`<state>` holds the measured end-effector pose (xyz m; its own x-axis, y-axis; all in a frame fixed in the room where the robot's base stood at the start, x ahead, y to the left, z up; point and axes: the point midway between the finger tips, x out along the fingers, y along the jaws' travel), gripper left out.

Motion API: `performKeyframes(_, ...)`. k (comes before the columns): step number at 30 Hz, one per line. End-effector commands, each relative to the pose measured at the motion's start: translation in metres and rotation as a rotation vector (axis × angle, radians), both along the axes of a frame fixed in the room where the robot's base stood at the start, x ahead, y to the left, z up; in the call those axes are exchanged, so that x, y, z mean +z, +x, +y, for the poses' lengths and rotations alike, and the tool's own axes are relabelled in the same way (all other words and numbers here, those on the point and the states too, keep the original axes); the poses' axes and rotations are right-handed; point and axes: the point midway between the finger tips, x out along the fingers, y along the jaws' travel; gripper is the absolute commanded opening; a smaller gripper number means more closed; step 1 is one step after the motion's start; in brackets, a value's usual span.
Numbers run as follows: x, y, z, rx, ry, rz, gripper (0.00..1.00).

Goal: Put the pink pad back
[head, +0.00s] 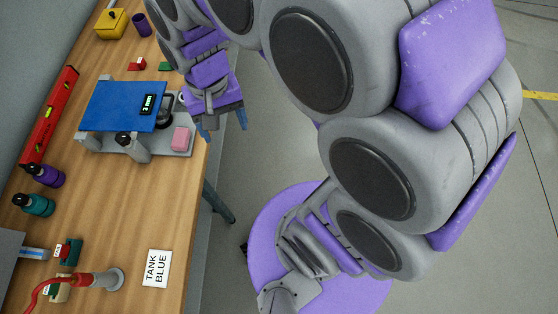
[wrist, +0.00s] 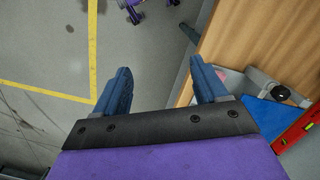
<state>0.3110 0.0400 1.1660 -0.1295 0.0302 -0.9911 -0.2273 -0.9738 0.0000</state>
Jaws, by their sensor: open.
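The pink pad (head: 181,138) is a small block on the right end of the grey base (head: 92,141) of a device with a blue plate (head: 124,106) and a small display. My gripper (head: 223,132) is open and empty, just right of the pad in the head view, beyond the table's edge and over the floor side. In the wrist view my blue fingers (wrist: 163,78) stand wide apart with only floor and the table's side between them. The device shows partly behind the right finger there.

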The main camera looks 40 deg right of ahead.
Motion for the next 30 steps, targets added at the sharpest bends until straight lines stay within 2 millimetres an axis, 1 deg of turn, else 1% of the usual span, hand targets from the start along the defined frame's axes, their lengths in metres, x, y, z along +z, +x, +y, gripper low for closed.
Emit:
performKeyframes(1, 0.004, -0.018, -0.007, 0.025, -0.002, -0.004, 0.72)
performKeyframes(3, 0.006, -0.044, -0.015, 0.068, -0.002, 0.004, 0.72)
performKeyframes(5, 0.007, -0.063, -0.022, 0.102, -0.004, 0.004, 0.72)
performKeyframes(6, 0.007, -0.076, -0.026, 0.123, -0.004, 0.008, 0.72)
performKeyframes(9, 0.006, -0.104, -0.033, 0.168, -0.003, 0.014, 0.72)
performKeyframes(12, 0.003, -0.124, -0.037, 0.202, 0.000, 0.018, 0.72)
performKeyframes(15, 0.001, -0.136, -0.039, 0.221, 0.002, 0.024, 0.72)
performKeyframes(18, 0.001, -0.140, -0.040, 0.229, 0.003, 0.024, 0.72)
performKeyframes(30, 0.001, -0.140, -0.040, 0.230, 0.002, 0.026, 0.72)
